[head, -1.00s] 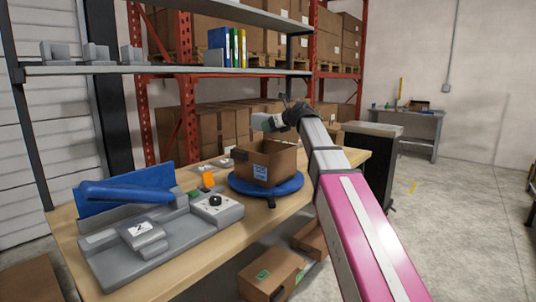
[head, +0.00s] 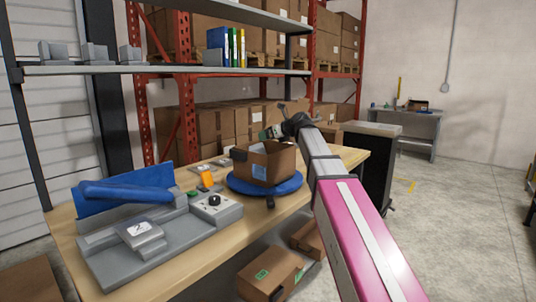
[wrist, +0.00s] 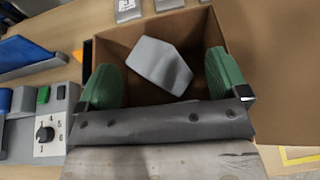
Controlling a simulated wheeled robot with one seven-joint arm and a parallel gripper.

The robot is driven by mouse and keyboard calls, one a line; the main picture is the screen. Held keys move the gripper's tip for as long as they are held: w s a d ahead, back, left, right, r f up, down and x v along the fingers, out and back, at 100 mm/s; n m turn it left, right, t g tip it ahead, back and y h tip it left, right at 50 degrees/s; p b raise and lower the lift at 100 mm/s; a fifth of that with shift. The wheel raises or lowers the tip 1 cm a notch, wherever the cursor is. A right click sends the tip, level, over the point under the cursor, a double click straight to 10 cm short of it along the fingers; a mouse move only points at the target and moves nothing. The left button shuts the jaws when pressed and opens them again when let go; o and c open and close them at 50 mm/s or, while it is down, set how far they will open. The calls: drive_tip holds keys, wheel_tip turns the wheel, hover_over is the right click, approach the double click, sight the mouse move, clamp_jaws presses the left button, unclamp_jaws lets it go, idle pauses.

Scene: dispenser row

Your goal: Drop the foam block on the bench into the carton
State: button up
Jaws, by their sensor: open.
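The carton (head: 273,170) is open-topped brown cardboard and stands on a round blue turntable (head: 243,187) on the bench (head: 232,217). The grey foam block (wrist: 161,65) shows tilted inside the carton's opening in the wrist view; it is apart from both fingers. A grey part of it also shows above the carton's rim in the head view (head: 262,147). My gripper (head: 264,134) is over the carton with its green fingers open on either side of the block. In the wrist view my gripper (wrist: 163,85) covers the carton's near side.
A grey machine (head: 150,240) with a blue handle and a dial unit (head: 215,205) stands on the bench left of the carton. A shelf (head: 170,69) hangs above the bench's back. Another cardboard box (head: 270,272) sits below the bench.

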drive_tip(key=v, duration=1)
drive_tip(key=shift+s+d+r, duration=0.25)
